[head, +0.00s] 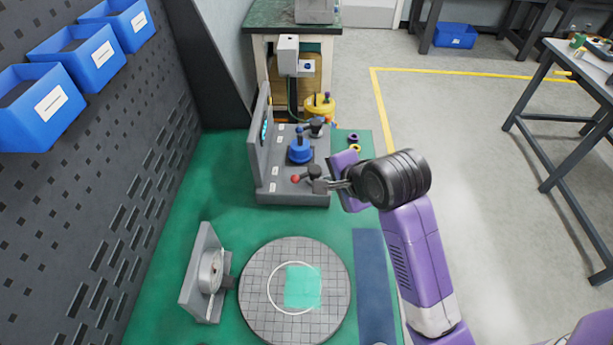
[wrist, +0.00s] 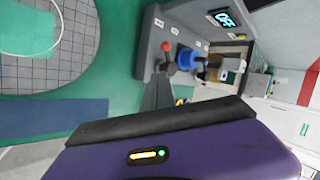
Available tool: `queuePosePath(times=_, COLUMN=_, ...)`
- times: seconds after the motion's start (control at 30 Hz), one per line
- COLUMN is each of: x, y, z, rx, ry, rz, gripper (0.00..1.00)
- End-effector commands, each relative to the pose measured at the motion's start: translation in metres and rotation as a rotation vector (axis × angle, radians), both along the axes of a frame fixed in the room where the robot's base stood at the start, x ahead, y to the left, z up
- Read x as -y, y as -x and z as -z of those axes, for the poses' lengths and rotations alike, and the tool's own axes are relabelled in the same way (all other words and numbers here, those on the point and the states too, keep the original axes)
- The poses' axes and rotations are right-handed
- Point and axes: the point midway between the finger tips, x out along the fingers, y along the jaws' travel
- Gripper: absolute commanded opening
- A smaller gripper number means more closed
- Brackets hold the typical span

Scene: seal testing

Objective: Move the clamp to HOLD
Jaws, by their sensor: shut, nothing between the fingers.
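A grey test fixture (head: 265,187) stands on the green bench top, with a blue round part (head: 300,152) in its middle. A dark lever with a red knob (head: 296,179) is at its near end, the knob to the left. The red knob (wrist: 165,47) and blue part (wrist: 188,58) also show in the wrist view. Another dark lever (head: 316,128) is at the far end. Which part is the clamp, and any HOLD label, I cannot tell. My gripper (head: 322,186) is shut and empty, close by the near lever's hub; contact is unclear. Its fingers (wrist: 158,96) point at that hub.
A lit display (wrist: 224,18) on the fixture's back wall reads OFF. Small white labels lie along the base, too small to read. Purple and yellow rings (head: 354,147) lie right of the fixture.

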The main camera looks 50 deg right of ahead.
Motion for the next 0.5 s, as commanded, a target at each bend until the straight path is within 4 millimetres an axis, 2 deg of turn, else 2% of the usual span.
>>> queuePosePath(times=0.27, x=0.002, y=-0.006, z=0.008, rx=-0.002, ry=-0.001, rz=-0.001, gripper=0.00)
queuePosePath(times=0.5, x=0.012, y=-0.032, z=0.039, rx=-0.003, ry=-0.001, rz=-0.003, gripper=0.00)
